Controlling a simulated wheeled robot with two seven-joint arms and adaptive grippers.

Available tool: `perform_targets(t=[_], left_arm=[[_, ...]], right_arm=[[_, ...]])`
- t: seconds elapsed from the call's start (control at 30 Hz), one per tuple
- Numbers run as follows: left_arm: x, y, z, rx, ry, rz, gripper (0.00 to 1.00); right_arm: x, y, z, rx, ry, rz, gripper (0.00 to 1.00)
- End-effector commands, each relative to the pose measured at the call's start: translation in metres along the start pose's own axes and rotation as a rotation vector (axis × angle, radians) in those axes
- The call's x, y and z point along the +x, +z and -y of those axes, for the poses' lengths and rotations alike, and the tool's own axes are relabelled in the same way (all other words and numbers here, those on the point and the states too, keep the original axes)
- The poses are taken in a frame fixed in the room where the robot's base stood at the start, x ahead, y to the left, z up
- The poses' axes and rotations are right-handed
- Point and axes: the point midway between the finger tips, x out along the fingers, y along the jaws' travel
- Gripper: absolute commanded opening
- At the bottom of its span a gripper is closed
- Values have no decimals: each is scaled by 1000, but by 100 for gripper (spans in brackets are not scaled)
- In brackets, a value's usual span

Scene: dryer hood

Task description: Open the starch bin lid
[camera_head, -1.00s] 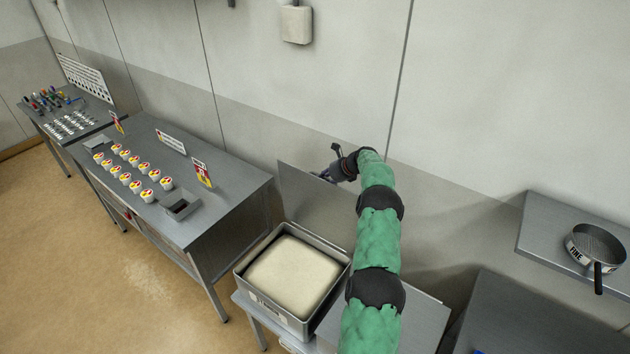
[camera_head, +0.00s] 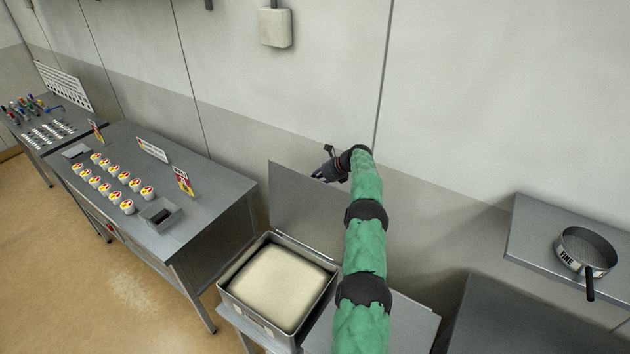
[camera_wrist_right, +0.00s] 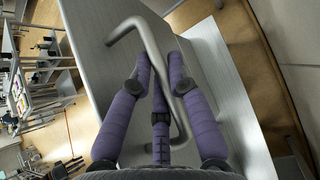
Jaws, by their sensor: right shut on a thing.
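The starch bin (camera_head: 232,297) is a grey metal box on a stand, filled with pale starch (camera_head: 277,280). Its flat grey lid (camera_head: 308,205) stands steeply raised along the bin's far edge, so the bin is uncovered. My right gripper (camera_head: 325,172) is at the lid's upper part, on its far side, partly hidden by the lid and my green arm. In the right wrist view, the purple fingers of the gripper (camera_wrist_right: 160,72) are shut around the bent metal bar handle (camera_wrist_right: 152,40) on the lid (camera_wrist_right: 95,40). My left gripper is out of view.
A metal table (camera_head: 215,205) with several labelled cups and signs stands to the left. A wall shelf (camera_head: 530,225) with a sieve (camera_head: 585,252) is at the right. The wall (camera_head: 290,100) is close behind the lid. The floor (camera_head: 110,290) at the left is clear.

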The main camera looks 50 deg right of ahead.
Motion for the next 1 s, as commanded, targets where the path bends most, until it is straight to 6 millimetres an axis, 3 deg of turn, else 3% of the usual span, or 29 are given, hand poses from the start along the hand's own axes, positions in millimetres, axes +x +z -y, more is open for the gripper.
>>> perform_targets(t=[0.03,0.07,0.1,0.57,1.0], left_arm=[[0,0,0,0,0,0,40],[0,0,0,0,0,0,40],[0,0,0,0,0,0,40],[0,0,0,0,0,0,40],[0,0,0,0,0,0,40]], right_arm=[[0,1,0,2,-2,2,0],[0,1,0,2,-2,2,24],[0,0,0,1,-1,1,30],[-9,0,0,1,-1,0,30],[-87,0,1,0,-2,1,30]])
